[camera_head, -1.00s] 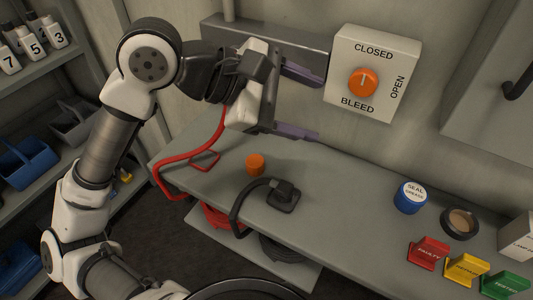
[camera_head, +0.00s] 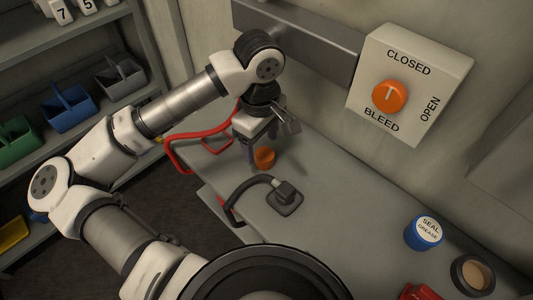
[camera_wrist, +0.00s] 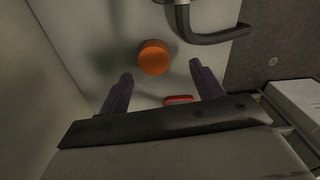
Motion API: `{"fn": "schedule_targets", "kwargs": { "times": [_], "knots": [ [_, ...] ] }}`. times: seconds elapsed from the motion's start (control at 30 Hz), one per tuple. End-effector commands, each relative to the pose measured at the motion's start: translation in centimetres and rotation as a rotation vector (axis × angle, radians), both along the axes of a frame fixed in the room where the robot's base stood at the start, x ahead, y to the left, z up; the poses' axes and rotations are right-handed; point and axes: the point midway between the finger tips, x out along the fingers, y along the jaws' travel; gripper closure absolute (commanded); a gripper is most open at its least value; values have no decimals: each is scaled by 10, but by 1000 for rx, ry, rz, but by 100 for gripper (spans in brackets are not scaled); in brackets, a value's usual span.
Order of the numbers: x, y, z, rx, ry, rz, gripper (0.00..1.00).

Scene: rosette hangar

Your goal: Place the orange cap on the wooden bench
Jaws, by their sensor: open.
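The orange cap (camera_head: 264,158) stands on a grey bench top (camera_head: 335,205), near its left part. In the wrist view the cap (camera_wrist: 153,58) appears just beyond the fingertips, between their lines. My gripper (camera_head: 261,146) points down over the cap, with its two dark purple fingers apart and nothing between them. In the wrist view my gripper (camera_wrist: 161,75) is also open, and the fingers do not appear to touch the cap. No wooden surface shows; the only bench top I see looks grey.
A black hooked handle on a base (camera_head: 284,195) stands close to the cap. A blue seal grease tin (camera_head: 424,232) and an open round tin (camera_head: 472,273) are at right. A valve box (camera_head: 408,85) is on the wall.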

Motion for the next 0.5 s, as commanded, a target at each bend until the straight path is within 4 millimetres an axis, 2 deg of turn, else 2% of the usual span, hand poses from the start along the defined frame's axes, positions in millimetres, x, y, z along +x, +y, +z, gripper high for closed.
{"fn": "schedule_targets", "kwargs": {
  "times": [0.17, 0.33, 0.5],
  "knots": [
    [3, -4, -16, -5, 2, -1, 34],
    [5, -5, -41, -5, 4, 1, 34],
    [6, -6, -53, -3, 0, 0, 34]
  ]
}}
